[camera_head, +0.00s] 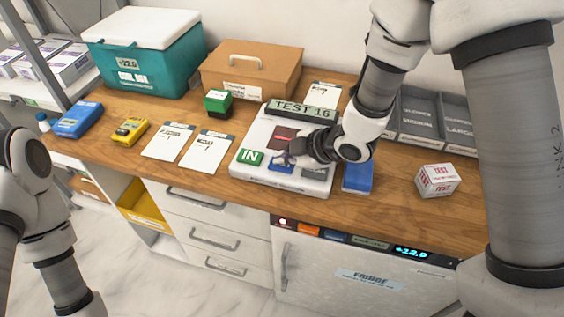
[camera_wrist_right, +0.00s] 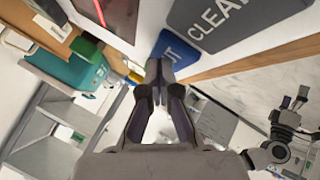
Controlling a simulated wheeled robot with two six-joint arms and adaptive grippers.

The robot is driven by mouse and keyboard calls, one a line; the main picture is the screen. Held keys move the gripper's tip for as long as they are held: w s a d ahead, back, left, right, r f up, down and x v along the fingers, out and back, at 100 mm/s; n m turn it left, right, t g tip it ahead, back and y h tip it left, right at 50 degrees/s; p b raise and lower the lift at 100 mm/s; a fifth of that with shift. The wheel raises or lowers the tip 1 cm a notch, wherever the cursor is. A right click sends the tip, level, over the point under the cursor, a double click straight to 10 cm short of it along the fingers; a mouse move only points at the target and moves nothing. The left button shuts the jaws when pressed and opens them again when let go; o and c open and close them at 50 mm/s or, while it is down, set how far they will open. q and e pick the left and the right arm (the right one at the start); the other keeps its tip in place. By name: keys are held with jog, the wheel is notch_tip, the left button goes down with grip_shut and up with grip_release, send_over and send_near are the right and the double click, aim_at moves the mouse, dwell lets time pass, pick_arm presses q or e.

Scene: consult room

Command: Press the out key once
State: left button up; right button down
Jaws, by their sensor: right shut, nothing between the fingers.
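The white keypad unit (camera_head: 246,170) lies on the wooden counter, its display (camera_head: 302,111) reading "TEST 16". It has a green IN key (camera_head: 250,157), a blue OUT key (camera_head: 279,166) and a grey CLEAR key (camera_head: 313,173). My right gripper (camera_head: 284,158) is shut and empty, its fingertips over the OUT key and partly hiding it. In the right wrist view the fingertips (camera_wrist_right: 157,72) overlap the lower left of the blue OUT key (camera_wrist_right: 172,47), beside the CLEAR key (camera_wrist_right: 218,18). Contact cannot be told. My left gripper (camera_wrist_right: 295,101) shows small in the wrist view.
A red-printed test box (camera_head: 437,181) and a blue item (camera_head: 357,177) lie right of the unit. Left are two paper cards (camera_head: 207,149), a green-topped stamp (camera_head: 217,102) and a yellow device (camera_head: 130,130). A teal cool box (camera_head: 140,62) and brown case (camera_head: 250,75) stand behind.

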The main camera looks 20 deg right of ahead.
jog(key=shift+f, duration=0.2)
dwell(0.4)
jog(key=shift+r+p, duration=0.75)
jog(key=shift+r, duration=0.2)
notch_tip(320, 180, up, 5)
jog(key=p, duration=0.4)
jog(key=shift+r+p, duration=0.1)
jog(key=shift+p, duration=0.25)
